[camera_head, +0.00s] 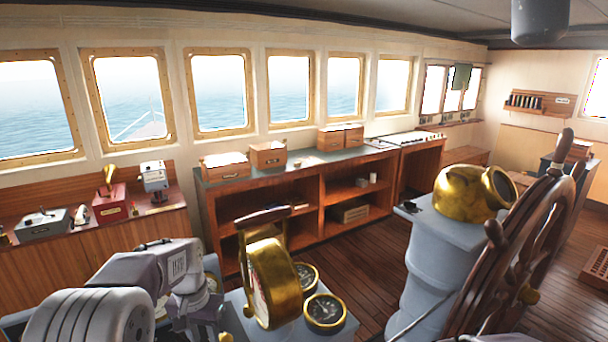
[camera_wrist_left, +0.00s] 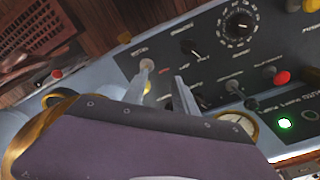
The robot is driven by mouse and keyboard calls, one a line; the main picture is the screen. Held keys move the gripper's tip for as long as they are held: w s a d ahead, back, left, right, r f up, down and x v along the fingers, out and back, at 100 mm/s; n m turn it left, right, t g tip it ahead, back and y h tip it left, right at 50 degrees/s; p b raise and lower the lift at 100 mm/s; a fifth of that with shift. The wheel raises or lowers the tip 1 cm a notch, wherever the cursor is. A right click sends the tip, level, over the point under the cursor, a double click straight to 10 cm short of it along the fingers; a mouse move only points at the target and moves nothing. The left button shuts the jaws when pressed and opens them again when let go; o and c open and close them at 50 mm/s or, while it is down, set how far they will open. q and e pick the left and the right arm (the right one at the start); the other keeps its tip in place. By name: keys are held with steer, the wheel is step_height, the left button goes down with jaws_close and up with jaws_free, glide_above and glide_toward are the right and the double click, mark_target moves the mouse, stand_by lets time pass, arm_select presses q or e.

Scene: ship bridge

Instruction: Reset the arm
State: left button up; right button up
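My left arm (camera_head: 140,275) comes in from the left in the head view, bent down beside the brass engine telegraph (camera_head: 265,275). In the left wrist view my left gripper (camera_wrist_left: 164,76) has its two fingers apart, with nothing seen held between them. The fingers are over a dark control panel (camera_wrist_left: 215,70) with knobs, switches and a lit green lamp (camera_wrist_left: 284,123). Whether the fingertips touch the panel cannot be told. My left gripper cannot be made out clearly in the head view. My right gripper is not in view.
Two round gauges (camera_head: 325,311) sit right of the telegraph. A wooden ship's wheel (camera_head: 520,250) and a grey pedestal with a brass binnacle (camera_head: 470,193) stand at right. A wooden counter (camera_head: 300,175) runs under the windows. Open plank floor (camera_head: 370,255) lies between.

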arm_select(q)
steer(key=s+d+f, duration=0.2)
steer(key=s+f, duration=0.1)
steer(key=s, duration=0.5)
steer(key=s+d+f+n, duration=0.1)
steer(key=s+d+f, duration=0.2)
steer(key=s, duration=0.5)
steer(key=shift+s+f+t, duration=0.25)
steer(key=shift+f+t, duration=0.15)
steer(key=shift+f, duration=0.1)
